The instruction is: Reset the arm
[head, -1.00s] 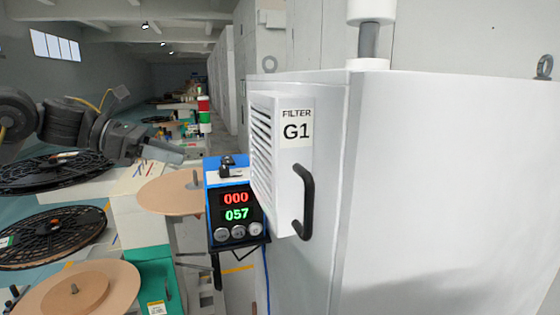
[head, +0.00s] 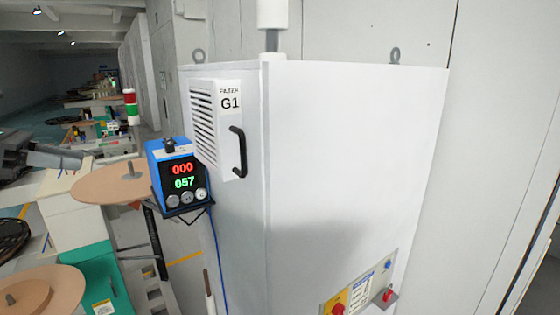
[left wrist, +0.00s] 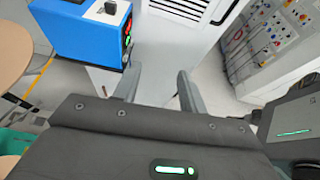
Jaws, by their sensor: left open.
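My left gripper (head: 62,157) shows at the left edge of the head view, grey, with most of its arm cut off by the frame. In the left wrist view its two dark fingers (left wrist: 158,85) stand apart with nothing between them. In the head view it is left of the blue counter box (head: 172,165), which shows a red 000 and a green 057. The counter box also shows at the upper left of the left wrist view (left wrist: 80,35).
A tall white cabinet (head: 340,150) with a filter box marked G1 (head: 215,130) and a black handle fills the middle. Its lower panel (head: 360,290) has red knobs. Tan reel discs (head: 110,183) and a green-fronted unit (head: 95,270) stand at the left.

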